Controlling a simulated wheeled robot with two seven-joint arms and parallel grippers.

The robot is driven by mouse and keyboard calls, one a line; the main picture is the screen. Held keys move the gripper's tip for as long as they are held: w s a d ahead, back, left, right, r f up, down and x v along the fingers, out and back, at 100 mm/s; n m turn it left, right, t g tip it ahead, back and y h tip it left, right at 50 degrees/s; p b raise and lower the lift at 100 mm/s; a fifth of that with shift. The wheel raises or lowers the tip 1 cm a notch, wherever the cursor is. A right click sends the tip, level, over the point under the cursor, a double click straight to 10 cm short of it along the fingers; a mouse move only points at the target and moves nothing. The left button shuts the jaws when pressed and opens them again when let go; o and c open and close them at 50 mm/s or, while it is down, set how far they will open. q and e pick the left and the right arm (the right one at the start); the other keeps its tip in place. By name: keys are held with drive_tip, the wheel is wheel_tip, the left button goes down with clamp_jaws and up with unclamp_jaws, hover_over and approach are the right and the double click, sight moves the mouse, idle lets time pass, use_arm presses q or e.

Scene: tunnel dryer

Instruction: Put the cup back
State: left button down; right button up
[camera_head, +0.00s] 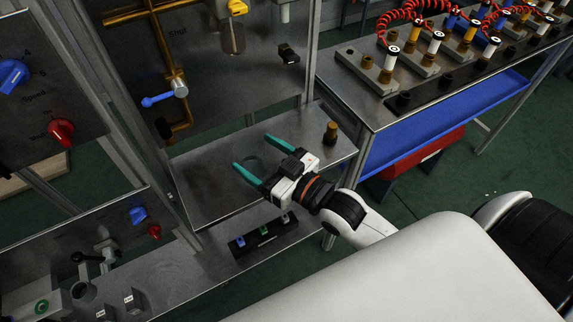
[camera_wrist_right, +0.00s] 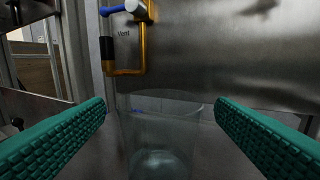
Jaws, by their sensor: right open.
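The cup (camera_wrist_right: 160,145) is clear glass and stands upright on the metal shelf (camera_head: 205,190), between the two teal fingers in the right wrist view. In the head view it shows only as a faint round outline (camera_head: 254,163) between the fingertips. My right gripper (camera_head: 251,152) is open around the cup, with a visible gap on each side in the wrist view (camera_wrist_right: 160,125). My left gripper is not in view.
A brass pipe with a blue-handled valve (camera_head: 160,98) is on the panel behind the shelf. A small brass-coloured fitting (camera_head: 331,132) stands at the shelf's right. A black block with coloured pieces (camera_head: 262,239) lies in front. A workbench (camera_head: 450,85) stands at right.

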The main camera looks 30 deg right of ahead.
drive_tip(key=b+v, duration=0.1)
drive_tip(key=v, duration=0.8)
drive_tip(key=shift+s, duration=0.1)
idle(0.3)
